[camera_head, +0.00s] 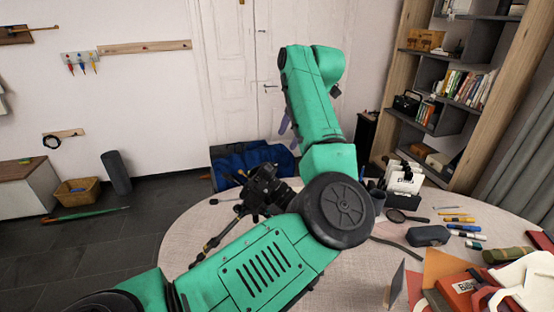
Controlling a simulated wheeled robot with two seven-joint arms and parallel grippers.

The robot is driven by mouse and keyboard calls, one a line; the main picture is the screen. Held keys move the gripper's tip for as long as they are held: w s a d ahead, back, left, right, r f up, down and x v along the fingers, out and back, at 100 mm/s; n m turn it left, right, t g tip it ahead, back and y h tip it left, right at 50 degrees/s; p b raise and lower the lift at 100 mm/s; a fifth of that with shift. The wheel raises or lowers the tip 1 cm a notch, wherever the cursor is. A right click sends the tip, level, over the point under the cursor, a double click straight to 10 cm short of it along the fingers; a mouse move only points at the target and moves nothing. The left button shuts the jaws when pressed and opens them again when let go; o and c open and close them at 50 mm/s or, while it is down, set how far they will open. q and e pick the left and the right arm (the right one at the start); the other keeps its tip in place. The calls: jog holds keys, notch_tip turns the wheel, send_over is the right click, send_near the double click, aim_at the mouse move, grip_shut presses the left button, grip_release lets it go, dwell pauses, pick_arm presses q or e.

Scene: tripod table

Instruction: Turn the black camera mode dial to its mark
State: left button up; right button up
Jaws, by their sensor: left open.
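A black camera (262,188) on a small tripod stands on the round table (185,240), left of my arm's dark elbow joint. My arm hides part of its right side. The mode dial and its mark are too small and dark to make out. My left arm comes in from the lower left, bends at the elbow and rises past the camera. Purple finger parts of my left gripper (288,128) show at the left edge of the raised arm, above the camera and apart from it. The gripper is open; most of it is hidden. My right gripper is not in view.
On the table's right are a magnifying glass (396,216), a dark case (428,235), pens, and books (462,292) at the front right. A black organizer (404,182) stands behind. A blue seat (245,163) and a bookshelf (455,95) are beyond. The table's left part looks mostly clear.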

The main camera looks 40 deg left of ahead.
aim_at(275, 164)
pick_arm(q)
jog(key=p+x, duration=0.3)
jog(key=x, duration=0.8)
jog(key=shift+w+a+f+p, duration=0.2)
jog(key=shift+a+f+p, duration=0.1)
jog(key=shift+p, duration=0.1)
jog(key=shift+f, duration=0.2)
jog(key=c, duration=0.7)
grip_shut()
jog(key=shift+f, duration=0.1)
